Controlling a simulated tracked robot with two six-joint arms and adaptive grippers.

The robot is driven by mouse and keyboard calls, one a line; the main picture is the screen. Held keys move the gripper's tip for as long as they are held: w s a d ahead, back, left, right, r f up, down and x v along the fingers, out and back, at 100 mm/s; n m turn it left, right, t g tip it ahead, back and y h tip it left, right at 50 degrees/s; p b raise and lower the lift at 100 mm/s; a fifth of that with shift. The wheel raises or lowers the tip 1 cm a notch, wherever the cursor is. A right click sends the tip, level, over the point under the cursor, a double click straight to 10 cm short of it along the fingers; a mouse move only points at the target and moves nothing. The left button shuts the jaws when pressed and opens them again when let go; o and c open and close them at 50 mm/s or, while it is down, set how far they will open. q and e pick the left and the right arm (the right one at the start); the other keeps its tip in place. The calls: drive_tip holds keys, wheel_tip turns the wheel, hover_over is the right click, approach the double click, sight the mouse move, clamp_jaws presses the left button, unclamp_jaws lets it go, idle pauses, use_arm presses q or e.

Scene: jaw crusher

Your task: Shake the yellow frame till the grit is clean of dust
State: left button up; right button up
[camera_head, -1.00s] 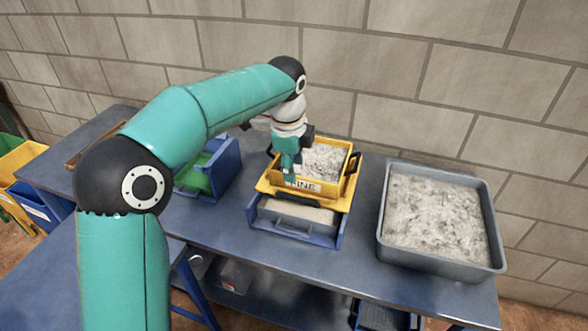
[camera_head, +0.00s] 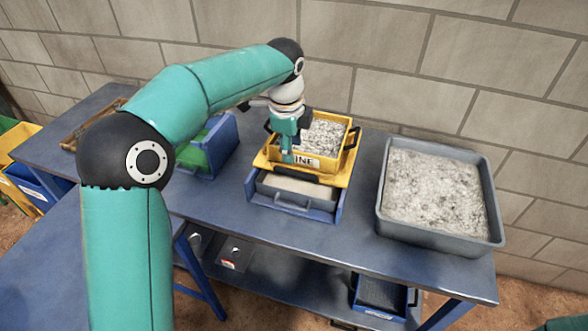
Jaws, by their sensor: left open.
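The yellow frame (camera_head: 339,166) sits upright on a blue stand (camera_head: 251,187) on the bench. Grey-white grit with dark specks (camera_head: 323,136) lies inside it, and a label ending in "INE" shows on its front wall. A grey drawer-like tray (camera_head: 293,189) with a handle and pale dust in it is under the frame. My left gripper (camera_head: 287,150) points down at the frame's left front side, open, and hides that corner and its left handle partly. I cannot tell whether it touches the frame. My right gripper is not in view.
A large grey tray of grit (camera_head: 435,190) stands to the right. A blue bin with green inside (camera_head: 209,147) stands left of the frame. A brick wall (camera_head: 440,70) closes the back. The bench front (camera_head: 330,232) is clear.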

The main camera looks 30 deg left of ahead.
sight(294, 171)
use_arm(q)
drive_tip(key=f, duration=0.3)
drive_tip(key=w+f, duration=0.1)
drive_tip(key=f, duration=0.5)
drive_tip(key=shift+w+a, duration=0.15)
drive_tip(key=shift+w, duration=0.25)
drive_tip(key=shift+c, duration=0.3)
clamp_jaws()
